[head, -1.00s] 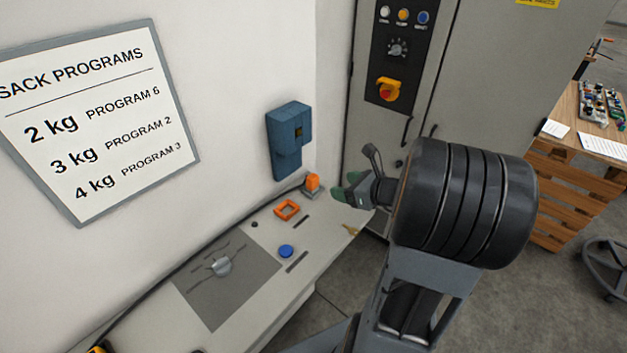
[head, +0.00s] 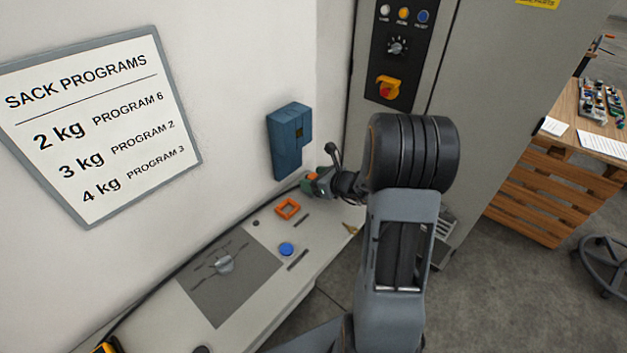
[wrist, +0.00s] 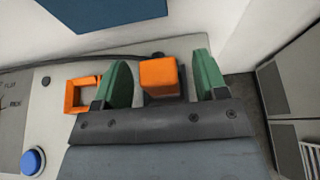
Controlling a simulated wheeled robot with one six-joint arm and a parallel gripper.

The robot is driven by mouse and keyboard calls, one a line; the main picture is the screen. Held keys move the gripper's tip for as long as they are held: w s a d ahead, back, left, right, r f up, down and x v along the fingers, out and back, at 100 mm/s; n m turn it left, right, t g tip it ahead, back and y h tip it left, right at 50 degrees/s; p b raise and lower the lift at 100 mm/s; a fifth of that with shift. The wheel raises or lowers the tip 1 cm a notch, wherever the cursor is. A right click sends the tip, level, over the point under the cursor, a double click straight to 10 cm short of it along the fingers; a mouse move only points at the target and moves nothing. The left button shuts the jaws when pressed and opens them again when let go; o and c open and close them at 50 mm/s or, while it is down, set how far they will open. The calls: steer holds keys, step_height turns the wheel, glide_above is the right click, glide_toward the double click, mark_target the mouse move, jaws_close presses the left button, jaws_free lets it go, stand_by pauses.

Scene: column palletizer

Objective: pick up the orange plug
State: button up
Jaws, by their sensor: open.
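The orange plug (wrist: 159,76) stands at the far end of the grey panel, by the wall. In the wrist view it lies between the two green fingers of my gripper (wrist: 160,80), with a gap on each side. My gripper is open and holds nothing. In the head view my gripper (head: 316,182) is at the plug and hides most of it; a little orange (head: 311,176) shows there. The plug's dark lower part is partly hidden by the gripper body in the wrist view.
An orange square frame (head: 287,209) lies on the panel (head: 325,222) just left of my gripper. A blue button (head: 286,249) is nearer. A blue box (head: 290,141) hangs on the wall above the plug. A grey cabinet (head: 467,80) stands behind on the right.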

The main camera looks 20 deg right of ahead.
steer(key=shift+w+a+f, duration=0.15)
steer(key=shift+w+a, duration=0.05)
steer(key=shift+w, duration=0.15)
steer(key=shift+c, duration=0.5)
steer(key=c, duration=0.9)
steer(key=shift+c, duration=0.2)
